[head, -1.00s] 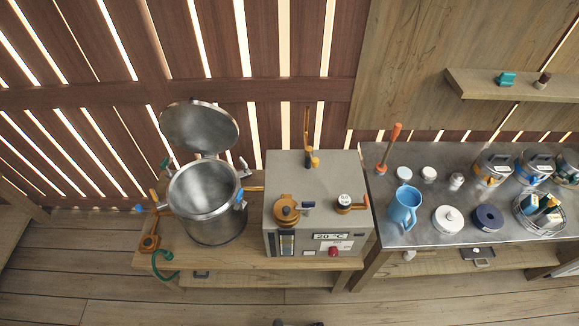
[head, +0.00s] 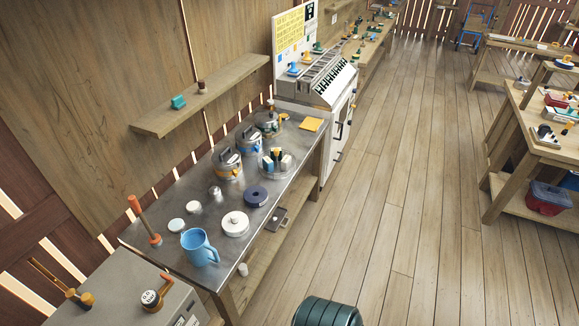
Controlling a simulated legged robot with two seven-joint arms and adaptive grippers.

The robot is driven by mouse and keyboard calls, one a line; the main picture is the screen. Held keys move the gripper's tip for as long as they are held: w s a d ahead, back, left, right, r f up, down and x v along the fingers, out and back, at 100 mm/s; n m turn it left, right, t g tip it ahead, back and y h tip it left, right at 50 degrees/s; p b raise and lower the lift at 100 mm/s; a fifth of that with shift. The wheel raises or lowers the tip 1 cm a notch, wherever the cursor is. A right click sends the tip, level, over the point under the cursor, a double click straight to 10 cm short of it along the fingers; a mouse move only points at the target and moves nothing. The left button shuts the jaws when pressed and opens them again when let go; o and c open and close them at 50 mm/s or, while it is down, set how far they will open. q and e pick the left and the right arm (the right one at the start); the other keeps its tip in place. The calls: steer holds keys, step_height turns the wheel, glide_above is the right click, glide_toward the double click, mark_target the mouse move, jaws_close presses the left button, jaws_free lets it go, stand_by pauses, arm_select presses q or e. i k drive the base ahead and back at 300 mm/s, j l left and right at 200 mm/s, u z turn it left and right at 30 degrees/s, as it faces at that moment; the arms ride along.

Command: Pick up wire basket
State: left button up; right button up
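The wire basket (head: 281,176) is a round, low basket of thin wire standing on the metal-topped table (head: 285,205). It holds several small upright items in blue, white and dark tones. It stands at the table's right edge, beyond the dark blue round disc (head: 256,196) and to the right of a lidded metal pot with an orange-yellow band (head: 228,165). Neither of my grippers is in view, so their state does not show.
A blue pitcher (head: 198,248) and a white lidded disc (head: 235,224) stand nearer on the table. A wall shelf (head: 205,95) hangs above it. Wooden floor (head: 400,170) to the right is open. A dark green ribbed round object (head: 328,313) shows at the bottom edge.

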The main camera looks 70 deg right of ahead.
mark_target(277, 175)
steer(key=z, duration=2.1)
steer(key=i+l, duration=0.2)
steer(key=i+u, duration=0.05)
steer(key=i, duration=0.05)
